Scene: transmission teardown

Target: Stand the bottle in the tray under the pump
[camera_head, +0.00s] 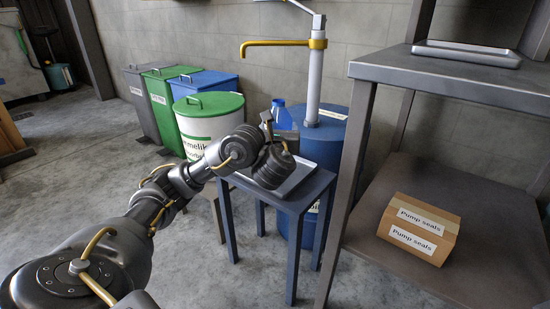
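The pump (314,85) is a white upright pipe with a yellow spout (275,43) pointing left, mounted on a blue drum (329,138). The tray (298,180) is a shallow metal pan on a small blue stand, below the spout. A blue-topped object, apparently the bottle (278,104), shows upright just behind my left gripper (268,124). My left wrist hides its lower part and much of the tray. I cannot tell whether the fingers grip it or whether it touches the tray. My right gripper is not in view.
A grey and brown shelf unit (440,81) stands close on the right, with a box labelled "Pump seals" (420,227) on its lower board. A white and green drum (208,119) and several bins stand behind my arm. The floor at left is clear.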

